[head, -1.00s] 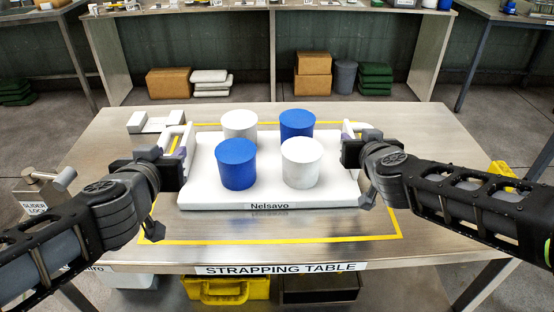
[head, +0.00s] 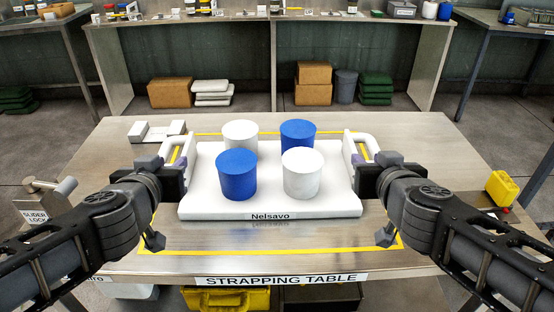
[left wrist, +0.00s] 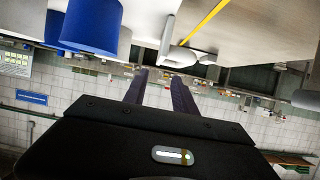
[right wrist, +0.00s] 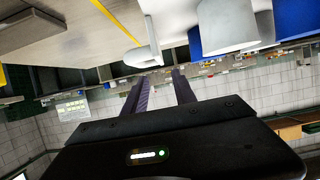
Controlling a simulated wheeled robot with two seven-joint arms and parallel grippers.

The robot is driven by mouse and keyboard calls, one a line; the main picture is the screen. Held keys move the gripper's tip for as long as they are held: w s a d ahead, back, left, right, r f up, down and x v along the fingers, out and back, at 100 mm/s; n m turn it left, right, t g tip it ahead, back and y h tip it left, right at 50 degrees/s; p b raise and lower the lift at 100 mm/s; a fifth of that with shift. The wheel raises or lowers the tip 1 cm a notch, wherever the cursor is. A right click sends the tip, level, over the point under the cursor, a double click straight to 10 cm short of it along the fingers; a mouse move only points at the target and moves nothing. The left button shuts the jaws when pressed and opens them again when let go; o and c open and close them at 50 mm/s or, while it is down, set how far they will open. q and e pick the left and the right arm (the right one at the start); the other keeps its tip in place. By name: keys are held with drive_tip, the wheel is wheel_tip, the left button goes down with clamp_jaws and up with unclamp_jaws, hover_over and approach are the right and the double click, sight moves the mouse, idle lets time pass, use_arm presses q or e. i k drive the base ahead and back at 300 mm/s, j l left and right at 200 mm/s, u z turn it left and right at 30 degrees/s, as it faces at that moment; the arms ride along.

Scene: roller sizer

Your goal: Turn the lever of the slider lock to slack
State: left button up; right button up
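The slider lock (head: 43,199) is a metal block with a labelled front at the left edge of the table. My left gripper (head: 184,168) is to the right of the lock, beside the left handle (head: 178,150) of a white board. Its fingers (left wrist: 160,82) are apart with nothing seen between them. My right gripper (head: 358,168) is beside the board's right handle (head: 364,149). Its fingers (right wrist: 165,77) are also apart and look empty.
The white board (head: 270,206), labelled Nelsavo, bears two blue and two white cylinders inside a yellow outline on the strapping table (head: 420,150). A white bracket (head: 157,131) lies behind left. A yellow object (head: 501,188) stands at the right edge. The table's back right is clear.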

sight(61, 190)
drive_tip(key=k, duration=1)
